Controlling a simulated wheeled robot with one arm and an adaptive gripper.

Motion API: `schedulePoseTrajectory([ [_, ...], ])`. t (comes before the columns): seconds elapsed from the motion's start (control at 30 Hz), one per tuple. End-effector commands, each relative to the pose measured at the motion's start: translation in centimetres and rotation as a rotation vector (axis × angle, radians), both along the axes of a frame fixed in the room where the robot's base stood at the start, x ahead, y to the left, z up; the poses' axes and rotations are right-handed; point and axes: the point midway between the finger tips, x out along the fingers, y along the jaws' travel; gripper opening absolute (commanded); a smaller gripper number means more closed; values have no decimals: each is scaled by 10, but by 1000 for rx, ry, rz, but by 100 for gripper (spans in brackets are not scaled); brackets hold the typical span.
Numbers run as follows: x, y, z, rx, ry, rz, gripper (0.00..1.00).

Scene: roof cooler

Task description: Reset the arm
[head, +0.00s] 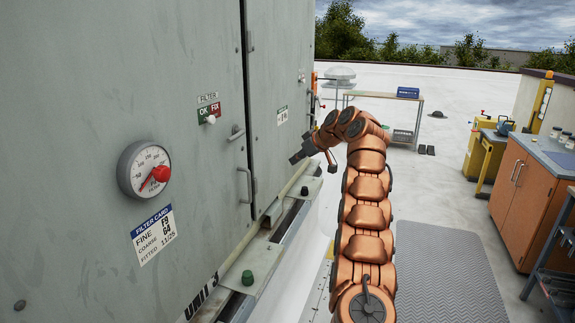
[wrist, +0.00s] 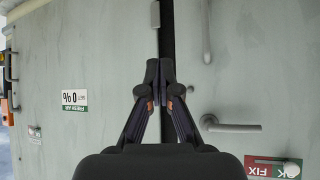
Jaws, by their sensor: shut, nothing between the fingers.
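My orange arm reaches forward from the bottom of the head view, bends at the top and turns left toward the grey cabinet. My gripper (head: 299,157) is at its end, in front of the cabinet doors, near the lower edge. In the wrist view my gripper (wrist: 159,73) points at the dark seam between two door panels. Its two black fingers meet at the tips and hold nothing. A door handle (wrist: 230,125) shows to the right of the fingers. I cannot tell the exact gap between fingertips and door.
The grey cabinet (head: 75,80) fills the left, with a dial gauge (head: 145,169), a filter switch (head: 210,116) and a filter card (head: 153,235). A workbench (head: 385,97) stands behind. An orange cupboard (head: 522,200) is at right. A grey mat (head: 440,270) lies on open floor.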

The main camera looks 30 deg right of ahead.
Motion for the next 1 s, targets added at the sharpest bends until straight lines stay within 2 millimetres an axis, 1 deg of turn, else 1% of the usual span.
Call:
schedulePoseTrajectory([
  [0.1,-5,-4,6,0,0,0,0],
  [0.3,-6,-5,7,0,1,1,0],
  [0.47,-7,3,10,12,11,-1,0],
  [0.57,-9,16,16,35,34,-7,0],
  [0.77,-18,53,23,88,106,-23,0],
  [1.0,-37,99,27,137,200,-41,0],
])
